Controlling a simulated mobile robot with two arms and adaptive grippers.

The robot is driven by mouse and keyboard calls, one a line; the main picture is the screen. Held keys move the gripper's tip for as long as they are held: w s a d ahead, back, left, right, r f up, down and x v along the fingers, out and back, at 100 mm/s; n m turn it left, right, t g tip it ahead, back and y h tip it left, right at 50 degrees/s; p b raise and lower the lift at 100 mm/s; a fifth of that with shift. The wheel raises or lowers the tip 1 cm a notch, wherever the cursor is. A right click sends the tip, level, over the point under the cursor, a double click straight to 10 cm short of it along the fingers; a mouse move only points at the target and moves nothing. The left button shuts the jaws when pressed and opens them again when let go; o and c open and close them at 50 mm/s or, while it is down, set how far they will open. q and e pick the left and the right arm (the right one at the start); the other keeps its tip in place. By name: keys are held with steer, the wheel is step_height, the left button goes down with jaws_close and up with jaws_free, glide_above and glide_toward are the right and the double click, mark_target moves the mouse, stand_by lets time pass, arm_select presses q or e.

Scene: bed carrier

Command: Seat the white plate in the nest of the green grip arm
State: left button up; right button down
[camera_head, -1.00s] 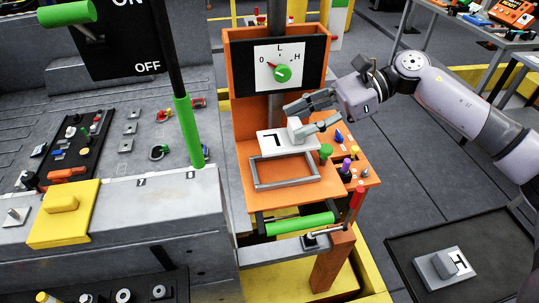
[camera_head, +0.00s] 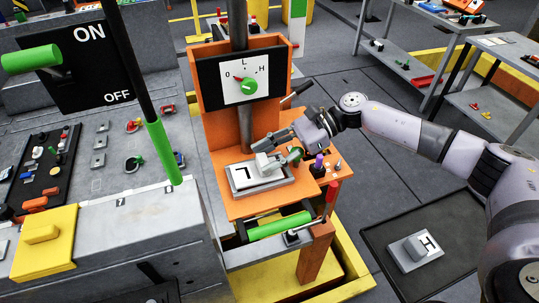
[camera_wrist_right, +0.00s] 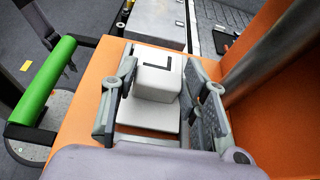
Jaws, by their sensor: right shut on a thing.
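The white plate (camera_head: 246,180) has a block-shaped knob (camera_head: 268,163) and a black L mark. It lies within or just over the grey rectangular frame (camera_head: 262,189) on the orange shelf; I cannot tell whether it is fully down. My right gripper (camera_head: 276,154) is shut on the plate's knob. In the right wrist view the fingers (camera_wrist_right: 160,100) stand on both sides of the knob (camera_wrist_right: 158,80), and the plate (camera_wrist_right: 148,115) shows below it. The green grip bar (camera_head: 280,225) lies in front of the shelf. My left gripper is out of view.
Coloured knobs (camera_head: 318,163) stand on the shelf's right side, close to my gripper. A dial panel (camera_head: 241,80) rises behind. Another pale plate (camera_head: 412,252) lies on a dark floor tray (camera_head: 374,236). A green-handled lever (camera_head: 162,150) stands left of the shelf.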

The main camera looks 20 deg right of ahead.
steer(key=c, duration=1.4)
jaws_free()
steer(key=shift+s+d+f, duration=0.1)
steer(key=shift+s+f, duration=0.1)
steer(key=shift+f, duration=0.4)
steer(key=shift+o, duration=1.4)
steer(key=shift+w, duration=0.15)
steer(key=shift+o, duration=0.9)
steer(key=shift+r, duration=0.15)
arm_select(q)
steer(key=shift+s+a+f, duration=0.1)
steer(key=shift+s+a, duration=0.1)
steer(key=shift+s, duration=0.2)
arm_select(e)
steer(key=shift+r, duration=0.1)
arm_select(q)
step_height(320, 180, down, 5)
steer(key=b, duration=0.5)
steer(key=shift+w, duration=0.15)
arm_select(e)
steer(key=v, duration=1.2)
